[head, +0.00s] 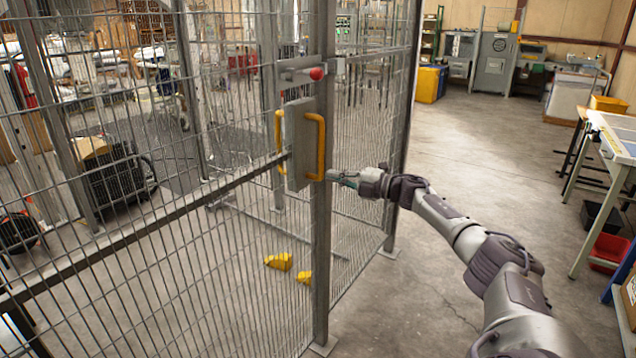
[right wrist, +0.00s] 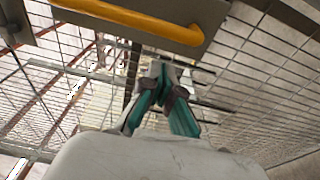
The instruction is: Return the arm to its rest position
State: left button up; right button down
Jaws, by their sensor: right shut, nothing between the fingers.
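My right arm comes in from the lower right of the head view and reaches to the fence door. Its gripper (head: 343,179) is shut and empty, with its tip close to the lower end of the yellow door handle (head: 320,148). In the right wrist view the shut fingers (right wrist: 162,85) point at the mesh, below the yellow handle (right wrist: 135,17) and its grey plate. I cannot tell whether the fingertips touch the door. My left gripper is not in either view.
A wire mesh fence (head: 160,260) fills the left side, with a red knob (head: 316,73) on the latch above the handle. Two yellow blocks (head: 278,262) lie on the floor behind the mesh. A workbench (head: 610,135) stands at the right. The concrete floor between is clear.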

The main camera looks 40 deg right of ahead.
jog(key=shift+s+d, duration=0.5)
jog(key=shift+d, duration=0.2)
